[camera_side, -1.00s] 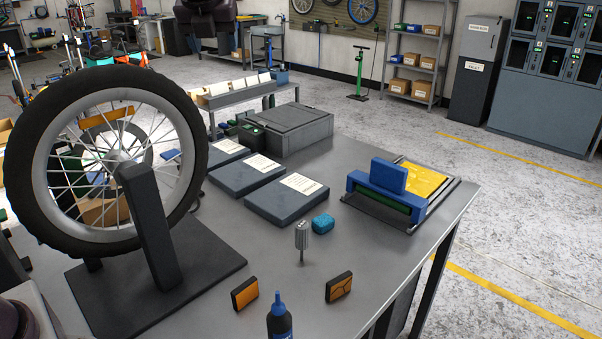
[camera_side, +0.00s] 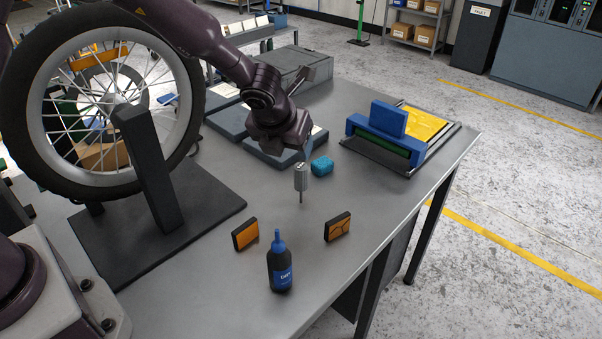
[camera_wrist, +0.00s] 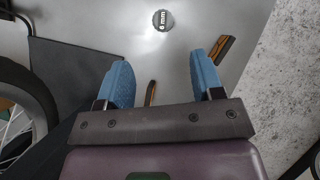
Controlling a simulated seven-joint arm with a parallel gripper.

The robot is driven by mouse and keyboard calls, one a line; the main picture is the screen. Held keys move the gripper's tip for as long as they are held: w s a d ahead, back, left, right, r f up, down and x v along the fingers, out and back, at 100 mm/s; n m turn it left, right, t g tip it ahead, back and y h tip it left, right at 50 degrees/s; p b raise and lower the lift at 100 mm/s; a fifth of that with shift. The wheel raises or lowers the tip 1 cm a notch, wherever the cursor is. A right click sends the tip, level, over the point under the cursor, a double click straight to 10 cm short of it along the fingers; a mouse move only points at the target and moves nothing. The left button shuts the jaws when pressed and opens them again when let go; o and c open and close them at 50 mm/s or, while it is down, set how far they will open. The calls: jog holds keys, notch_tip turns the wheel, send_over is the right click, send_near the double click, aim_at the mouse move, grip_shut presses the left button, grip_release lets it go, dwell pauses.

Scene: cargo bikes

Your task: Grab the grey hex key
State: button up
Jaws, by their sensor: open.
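The grey hex key (camera_side: 301,178) stands upright on the grey workbench, with a ribbed handle on top and a thin shaft below. In the wrist view its round dark end, marked "6 mm" (camera_wrist: 163,20), shows beyond my fingertips, roughly centred between them. My gripper (camera_wrist: 160,60) is open, with two blue fingers apart and nothing between them.
A blue-capped bottle (camera_side: 280,265) and two orange-and-black blocks (camera_side: 245,234) (camera_side: 338,227) stand nearer the front edge. A wheel on a stand (camera_side: 152,190) is at left, a blue device (camera_side: 385,130) at right.

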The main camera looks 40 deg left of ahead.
aim_at(303, 173)
jog(key=x, duration=0.8)
jog(key=shift+s+d, duration=0.1)
jog(key=shift+s, duration=0.05)
jog(key=x, duration=0.5)
jog(key=shift+w+f, duration=0.2)
jog(key=shift+f, duration=0.1)
jog(key=shift+d, duration=0.1)
jog(key=c, duration=1)
